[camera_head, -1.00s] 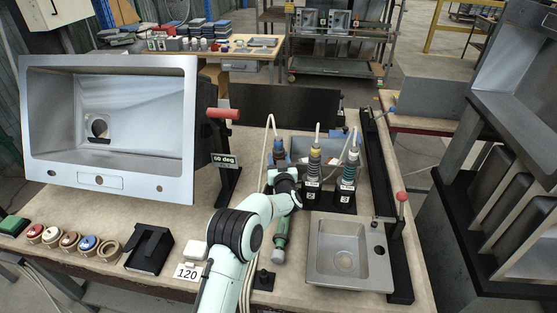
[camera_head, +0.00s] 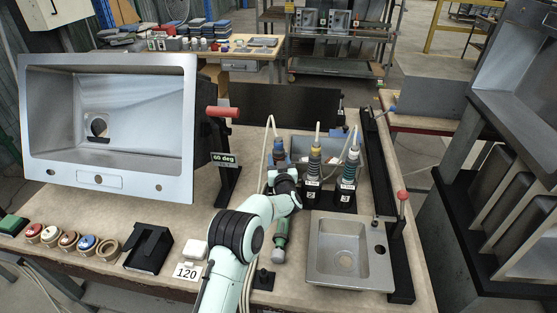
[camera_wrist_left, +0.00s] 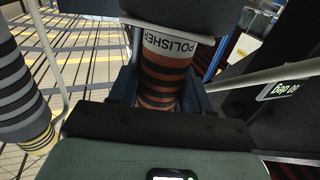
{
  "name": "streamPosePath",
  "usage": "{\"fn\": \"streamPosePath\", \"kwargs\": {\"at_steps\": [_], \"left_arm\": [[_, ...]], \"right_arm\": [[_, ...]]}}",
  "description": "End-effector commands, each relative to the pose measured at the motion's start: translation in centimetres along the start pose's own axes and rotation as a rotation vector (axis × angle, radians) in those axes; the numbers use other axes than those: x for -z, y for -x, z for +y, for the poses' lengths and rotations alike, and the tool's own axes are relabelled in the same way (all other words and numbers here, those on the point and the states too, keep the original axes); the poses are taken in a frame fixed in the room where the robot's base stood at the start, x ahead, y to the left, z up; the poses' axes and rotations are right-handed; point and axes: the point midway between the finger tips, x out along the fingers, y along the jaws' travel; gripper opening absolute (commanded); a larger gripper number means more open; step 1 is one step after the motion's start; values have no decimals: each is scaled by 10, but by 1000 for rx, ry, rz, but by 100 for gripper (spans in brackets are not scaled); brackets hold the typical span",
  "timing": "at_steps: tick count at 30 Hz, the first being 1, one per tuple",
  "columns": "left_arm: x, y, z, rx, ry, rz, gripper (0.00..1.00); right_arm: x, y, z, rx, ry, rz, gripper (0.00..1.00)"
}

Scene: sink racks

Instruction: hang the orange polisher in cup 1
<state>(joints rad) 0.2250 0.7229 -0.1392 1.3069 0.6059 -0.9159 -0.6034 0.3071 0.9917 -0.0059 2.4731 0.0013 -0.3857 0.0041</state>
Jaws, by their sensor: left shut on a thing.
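The orange polisher (camera_head: 278,159) stands roughly upright at the left end of the tool rack (camera_head: 343,199), its hose rising from the top. In the left wrist view the polisher (camera_wrist_left: 163,75) shows orange and black stripes and an upside-down POLISHER label. My left gripper (camera_head: 282,178) is shut on its body; the jaws (camera_wrist_left: 160,95) also show in the left wrist view. Cup 1 and the polisher's lower end are hidden behind my arm, so I cannot tell whether it sits in the cup. My right gripper is not in view.
Two more hosed tools stand close to the right, in cups marked 2 (camera_head: 312,193) and 3 (camera_head: 346,196). A small sink (camera_head: 320,278) lies in front of the rack. A large tilted sink (camera_head: 185,130) and the 60 deg sign (camera_head: 224,160) are at left.

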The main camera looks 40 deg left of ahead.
Motion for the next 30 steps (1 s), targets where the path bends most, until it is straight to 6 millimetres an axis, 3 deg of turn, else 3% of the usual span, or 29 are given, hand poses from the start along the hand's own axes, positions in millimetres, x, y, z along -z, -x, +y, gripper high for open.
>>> {"fn": "streamPosePath", "kwargs": {"at_steps": [11,12,15,25,30], "left_arm": [[-2,-1,0,1,3,8,0],[-2,-1,0,1,3,8,51],[-2,0,0,1,2,7,78],[-8,2,0,-1,0,-4,78],[-7,18,1,-2,1,-3,78]], "right_arm": [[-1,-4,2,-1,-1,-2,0],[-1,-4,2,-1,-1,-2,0],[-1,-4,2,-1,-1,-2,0],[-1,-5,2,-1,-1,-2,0],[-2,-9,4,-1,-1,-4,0]]}}
